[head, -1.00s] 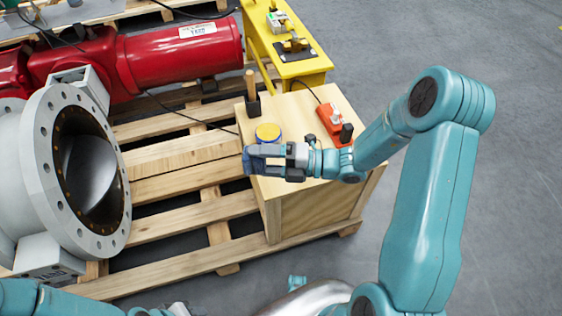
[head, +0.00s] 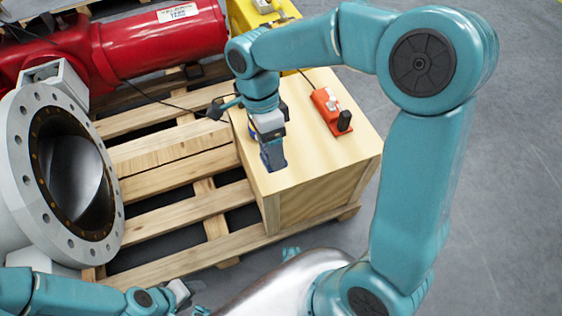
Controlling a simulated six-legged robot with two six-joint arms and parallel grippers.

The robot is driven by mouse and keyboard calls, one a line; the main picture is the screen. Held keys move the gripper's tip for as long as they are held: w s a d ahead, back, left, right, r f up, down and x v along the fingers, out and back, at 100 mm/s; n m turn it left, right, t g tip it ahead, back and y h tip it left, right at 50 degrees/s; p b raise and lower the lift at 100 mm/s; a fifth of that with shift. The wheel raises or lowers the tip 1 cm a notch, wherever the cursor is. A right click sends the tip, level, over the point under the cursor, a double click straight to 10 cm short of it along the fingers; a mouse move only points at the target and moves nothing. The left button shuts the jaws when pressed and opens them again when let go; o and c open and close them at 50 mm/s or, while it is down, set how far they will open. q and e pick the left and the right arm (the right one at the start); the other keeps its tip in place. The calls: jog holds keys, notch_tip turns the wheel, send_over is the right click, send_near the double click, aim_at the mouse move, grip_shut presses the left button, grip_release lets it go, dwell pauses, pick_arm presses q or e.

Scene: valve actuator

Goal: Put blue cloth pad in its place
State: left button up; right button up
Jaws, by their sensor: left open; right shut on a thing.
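My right gripper (head: 271,146) points down over the wooden box (head: 335,165), left of its middle. It is shut on the blue cloth pad (head: 273,160), a small dark blue piece between and below the fingers. I cannot tell whether the pad touches the box top. The fingers hide part of the pad. My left gripper (head: 186,298) is low at the bottom edge, away from the box, open, and only partly in view.
An orange tool (head: 326,108) with a black knob lies on the box's right side. The round tin is mostly hidden behind my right wrist. A grey flanged valve (head: 20,170) and red cylinder (head: 165,45) are at left, by the wooden pallet (head: 175,175). The box's front right top is clear.

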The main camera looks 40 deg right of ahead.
jog(key=w+d+r+n+t, duration=0.3)
jog(key=w+d+r+n, duration=0.1)
jog(key=d, duration=0.2)
jog(key=shift+h, duration=0.4)
jog(key=f+b, duration=0.1)
jog(key=f, duration=0.4)
jog(key=f+b, duration=0.2)
jog(key=f, duration=0.2)
jog(key=f+b, duration=0.2)
jog(key=f, duration=0.3)
jog(key=shift+w+f, duration=0.3)
jog(key=shift+f+b, duration=0.6)
jog(key=shift+f, duration=1.55)
jog(key=shift+f, duration=0.15)
jog(key=o, duration=0.9)
jog(key=shift+o, duration=0.2)
notch_tip(320, 180, up, 12)
jog(key=p, duration=0.3)
jog(key=shift+p, duration=0.3)
